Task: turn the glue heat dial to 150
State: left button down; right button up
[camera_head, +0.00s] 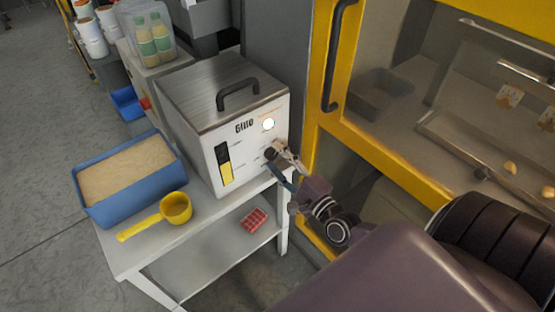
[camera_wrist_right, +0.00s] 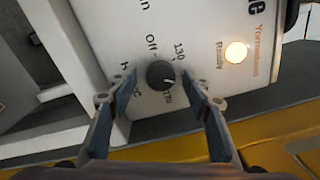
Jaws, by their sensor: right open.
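The glue unit (camera_head: 205,125) is a white box with a brushed metal lid and black handle, standing on a white table. Its glue heat dial (camera_wrist_right: 160,75) is a small black round knob on the front panel. Printed labels around it include "Off" and "130"; others are partly hidden or too blurred to read. I cannot tell for sure which mark the dial points to. My right gripper (camera_wrist_right: 160,98) is open, with one finger on each side of the dial and visible gaps. In the head view my right gripper (camera_head: 279,155) is at the panel, largely covering the dial. My left gripper is out of view.
A lit round lamp (camera_head: 268,124) sits above the dial. A yellow-framed machine door (camera_head: 370,145) stands close at the right. A blue bin of pellets (camera_head: 88,208) and a yellow scoop (camera_head: 176,208) are on the table at the left.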

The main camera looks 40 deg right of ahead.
jog(key=s, duration=1.2)
jog(key=shift+d+f, duration=0.25)
jog(key=shift+d, duration=0.05)
jog(key=s+f+n+g, duration=0.4)
jog(key=f+n, duration=0.2)
jog(key=f, duration=0.9)
jog(key=s+f+n+g, duration=0.4)
jog(key=f+n, duration=0.2)
jog(key=f, duration=0.9)
jog(key=s+a+f+n+g, duration=0.3)
jog(key=s+f, duration=0.3)
jog(key=s, duration=0.2)
jog(key=s+a+f+n+g, duration=0.3)
jog(key=s+f+n, duration=0.2)
jog(key=s+f, duration=0.2)
jog(key=s+a+f+n+g+h, duration=0.1)
jog(key=s+a+f+n+g, duration=0.2)
jog(key=s+f, duration=0.4)
jog(key=shift+s+a+n, duration=0.4)
jog(key=shift+s+a, duration=0.1)
jog(key=shift+s, duration=0.4)
